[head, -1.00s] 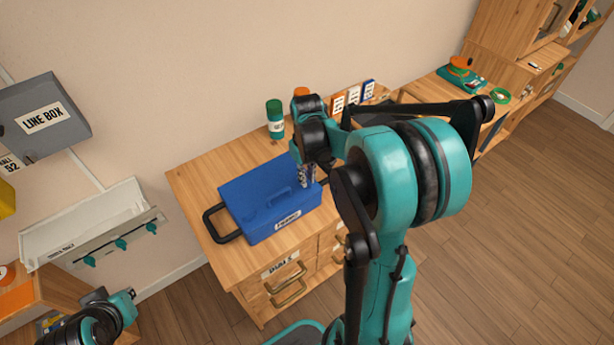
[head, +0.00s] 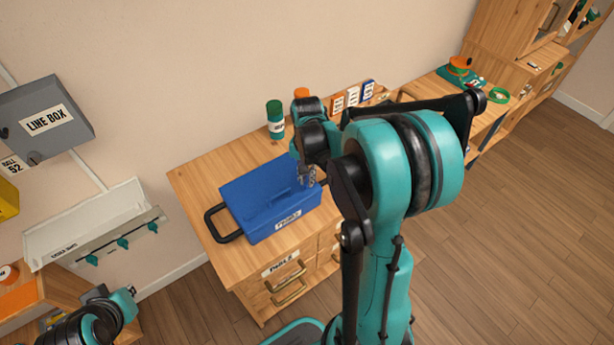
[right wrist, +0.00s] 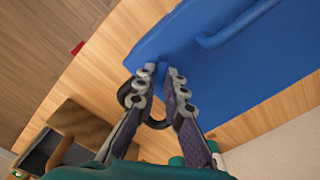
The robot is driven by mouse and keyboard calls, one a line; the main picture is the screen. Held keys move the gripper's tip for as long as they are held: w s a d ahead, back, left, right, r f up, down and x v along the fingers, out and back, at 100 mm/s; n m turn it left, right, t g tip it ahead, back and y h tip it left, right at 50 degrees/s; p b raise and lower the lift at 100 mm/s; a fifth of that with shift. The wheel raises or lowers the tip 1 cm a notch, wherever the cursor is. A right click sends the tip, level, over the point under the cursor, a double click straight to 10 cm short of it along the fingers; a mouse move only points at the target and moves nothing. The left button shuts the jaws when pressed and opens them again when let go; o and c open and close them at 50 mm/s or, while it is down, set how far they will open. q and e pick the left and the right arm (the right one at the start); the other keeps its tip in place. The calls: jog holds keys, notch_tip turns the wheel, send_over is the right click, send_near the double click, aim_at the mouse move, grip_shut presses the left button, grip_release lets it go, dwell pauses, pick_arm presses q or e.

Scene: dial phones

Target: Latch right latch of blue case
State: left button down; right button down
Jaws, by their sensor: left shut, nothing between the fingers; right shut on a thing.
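The blue case (head: 262,200) stands closed on the wooden cabinet, with a label on its front. It also shows in the right wrist view (right wrist: 240,60). My right gripper (head: 308,180) is at the case's right end. In the right wrist view my right gripper (right wrist: 162,75) has its fingertips close around a small blue piece, the right latch (right wrist: 163,66), at the case edge. The fingers hide most of the latch, so I cannot tell its exact position. A black side handle (right wrist: 128,95) loops around beside the fingers. My left gripper (head: 122,302) is low at the left, shut and empty, far from the case.
A green jar (head: 275,120) and small labelled boxes (head: 352,96) stand behind the case on the cabinet top (head: 195,178). A grey box (head: 45,118) and a white tray (head: 85,225) are on the left. A black handle (head: 215,222) sticks out from the case's left end.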

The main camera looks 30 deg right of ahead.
aim_at(307, 181)
jog(key=m, duration=0.3)
jog(key=shift+m, duration=2.1)
jog(key=c, duration=1.6)
grip_release()
notch_tip(307, 181, up, 12)
